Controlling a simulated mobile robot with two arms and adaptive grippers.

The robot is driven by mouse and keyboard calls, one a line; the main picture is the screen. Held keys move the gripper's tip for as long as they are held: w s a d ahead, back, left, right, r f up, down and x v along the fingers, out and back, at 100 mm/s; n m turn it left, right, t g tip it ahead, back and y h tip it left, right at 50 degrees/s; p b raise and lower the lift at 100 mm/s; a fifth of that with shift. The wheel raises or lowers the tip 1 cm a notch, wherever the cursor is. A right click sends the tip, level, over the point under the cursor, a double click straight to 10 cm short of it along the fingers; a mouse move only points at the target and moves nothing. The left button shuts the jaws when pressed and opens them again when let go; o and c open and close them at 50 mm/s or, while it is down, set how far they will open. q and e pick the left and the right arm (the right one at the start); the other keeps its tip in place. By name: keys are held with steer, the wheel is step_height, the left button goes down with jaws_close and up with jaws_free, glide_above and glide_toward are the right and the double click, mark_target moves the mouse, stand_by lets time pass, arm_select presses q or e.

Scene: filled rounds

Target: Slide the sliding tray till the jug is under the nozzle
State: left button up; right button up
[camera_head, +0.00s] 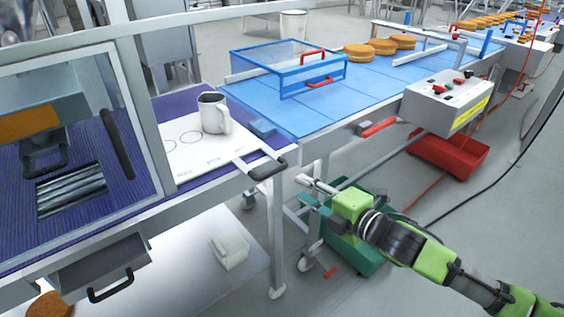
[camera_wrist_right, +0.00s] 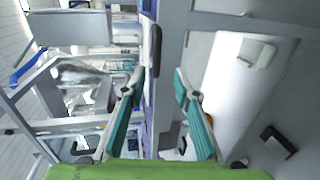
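The sliding tray (camera_head: 205,160) is a white plate with printed circles, lying on the purple bench, its right end carrying a black handle (camera_head: 268,165). The light grey jug (camera_head: 214,113) stands upright on the tray's back part, handle to the right. I cannot make out the nozzle. My right gripper (camera_head: 307,183) is to the right of and a little below the black handle, apart from it. In the right wrist view the gripper (camera_wrist_right: 160,83) is open and empty, with a black bar, seemingly the tray handle (camera_wrist_right: 155,50), ahead of its fingertips. My left gripper is not in view.
A framed machine with a window (camera_head: 75,130) stands left of the tray. An open drawer (camera_head: 100,268) juts out below it. A blue conveyor (camera_head: 375,85) with a blue-edged guard (camera_head: 290,65) runs behind. A control box (camera_head: 447,100) and green bin (camera_head: 355,255) are to the right.

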mark_target(275, 173)
steer(key=x, duration=0.5)
steer(key=p+x, duration=0.1)
steer(key=x, duration=0.1)
steer(key=shift+a+r, duration=0.25)
steer(key=shift+a, duration=0.35)
steer(key=x, duration=0.4)
steer(key=shift+d, duration=0.1)
steer(key=shift+w+f, duration=0.1)
steer(key=shift+w, duration=0.2)
steer(key=shift+w+a+f, duration=0.1)
steer(key=shift+w+a, duration=0.2)
steer(key=shift+a, duration=0.15)
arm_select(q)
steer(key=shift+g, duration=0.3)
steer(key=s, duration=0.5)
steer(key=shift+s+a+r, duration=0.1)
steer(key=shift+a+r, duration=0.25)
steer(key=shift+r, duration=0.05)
arm_select(e)
jaws_close()
